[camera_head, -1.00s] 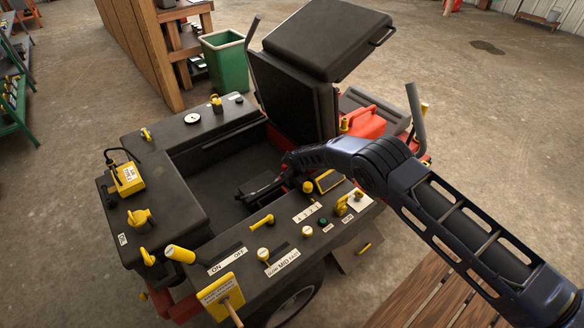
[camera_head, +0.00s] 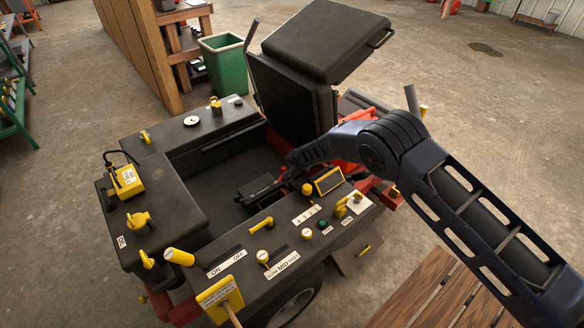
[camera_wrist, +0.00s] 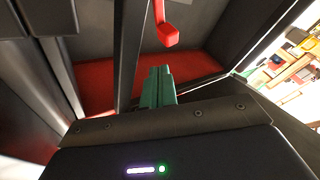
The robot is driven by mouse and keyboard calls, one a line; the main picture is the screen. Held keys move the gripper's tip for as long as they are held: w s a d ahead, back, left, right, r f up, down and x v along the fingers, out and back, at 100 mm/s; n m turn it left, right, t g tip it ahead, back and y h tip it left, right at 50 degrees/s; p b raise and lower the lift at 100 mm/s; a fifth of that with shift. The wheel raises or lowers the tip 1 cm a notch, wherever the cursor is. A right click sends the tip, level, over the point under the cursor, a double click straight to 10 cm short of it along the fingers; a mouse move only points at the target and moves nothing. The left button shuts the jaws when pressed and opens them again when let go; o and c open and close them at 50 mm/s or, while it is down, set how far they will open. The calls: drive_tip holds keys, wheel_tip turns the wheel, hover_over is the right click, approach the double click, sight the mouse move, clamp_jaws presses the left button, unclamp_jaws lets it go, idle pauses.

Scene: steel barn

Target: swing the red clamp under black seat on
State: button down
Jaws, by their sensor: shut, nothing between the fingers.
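The black seat (camera_head: 322,40) is tipped up on the machine, with its dark backing panel standing below it. The red clamp (camera_wrist: 168,34) shows in the wrist view as a red bar with a blocky end, hanging from the top edge just beyond my fingers. My gripper (camera_wrist: 158,72) has its green fingers together and empty, just below the clamp's end in that picture, with a small gap seen between them. In the head view my wrist reaches down into the open bay in front of the seat; the fingertips and the clamp are hidden there.
A dark upright bar (camera_wrist: 131,50) stands close to the left of my fingers, with a red panel (camera_wrist: 100,88) behind. The control deck (camera_head: 285,240) with yellow knobs and levers borders the bay. A green bin (camera_head: 224,62) stands behind the machine.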

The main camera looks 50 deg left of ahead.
drive_tip(key=shift+v, duration=1.6)
drive_tip(key=shift+d, duration=0.1)
drive_tip(key=shift+d, duration=0.1)
drive_tip(key=shift+s+d+r+n+g, duration=0.15)
drive_tip(key=shift+s+d+n+g, duration=0.15)
drive_tip(key=shift+s+n, duration=0.15)
hover_over(281, 177)
drive_tip(key=w+d, duration=0.3)
drive_tip(key=shift+f, duration=3.95)
drive_tip(key=shift+w, duration=0.1)
